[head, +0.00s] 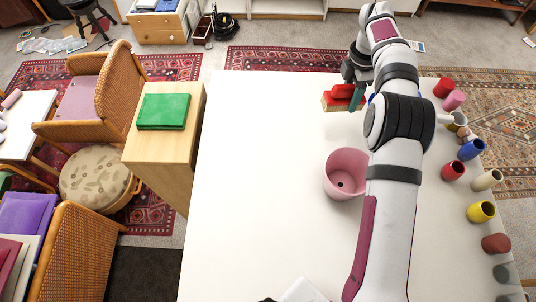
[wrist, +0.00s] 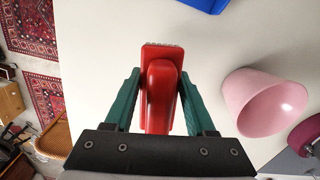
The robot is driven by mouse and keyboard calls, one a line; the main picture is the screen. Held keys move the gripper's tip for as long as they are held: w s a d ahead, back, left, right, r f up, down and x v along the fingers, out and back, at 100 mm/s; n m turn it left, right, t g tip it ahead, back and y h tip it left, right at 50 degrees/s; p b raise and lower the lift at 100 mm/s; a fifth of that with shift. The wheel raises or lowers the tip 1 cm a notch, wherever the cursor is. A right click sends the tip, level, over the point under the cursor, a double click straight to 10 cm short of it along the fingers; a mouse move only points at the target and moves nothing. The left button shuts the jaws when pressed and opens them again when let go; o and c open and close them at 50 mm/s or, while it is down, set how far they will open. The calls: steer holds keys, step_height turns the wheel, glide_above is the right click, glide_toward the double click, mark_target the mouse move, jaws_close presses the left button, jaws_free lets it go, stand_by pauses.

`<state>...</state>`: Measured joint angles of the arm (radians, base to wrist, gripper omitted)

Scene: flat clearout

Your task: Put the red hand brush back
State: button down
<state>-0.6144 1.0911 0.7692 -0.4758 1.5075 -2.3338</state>
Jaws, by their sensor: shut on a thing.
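The red hand brush (head: 342,91) is near the far edge of the white table, with pale tan bristles below its red body. In the wrist view the brush (wrist: 160,90) lies between the two green fingers of my gripper (wrist: 158,103), its bristled end pointing away. My gripper (head: 354,95) is shut on the brush. I cannot tell whether the bristles touch the table.
A pink pot (head: 345,172) stands mid-table; it also shows in the wrist view (wrist: 262,102). A blue thing (wrist: 205,3) is partly cut off there. Several cups, including a yellow one (head: 481,211), line the right edge. The table's left side is clear.

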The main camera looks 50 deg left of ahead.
steer(key=s+a+r+n, duration=0.1)
steer(key=s+a+n, duration=0.2)
steer(key=s, duration=0.3)
steer(key=s+a+r+n, duration=0.1)
steer(key=s+a+n, duration=0.2)
steer(key=s, duration=0.4)
steer(key=n+t, duration=0.1)
steer(key=n, duration=0.4)
glide_above(264, 165)
steer(key=shift+n+y, duration=0.3)
steer(key=shift+y, duration=0.1)
steer(key=f, duration=1)
steer(key=shift+s+d+f, duration=0.1)
steer(key=shift+s, duration=0.15)
steer(key=shift+f, duration=0.15)
steer(key=shift+f, duration=0.1)
steer(key=shift+c, duration=1.2)
jaws_free()
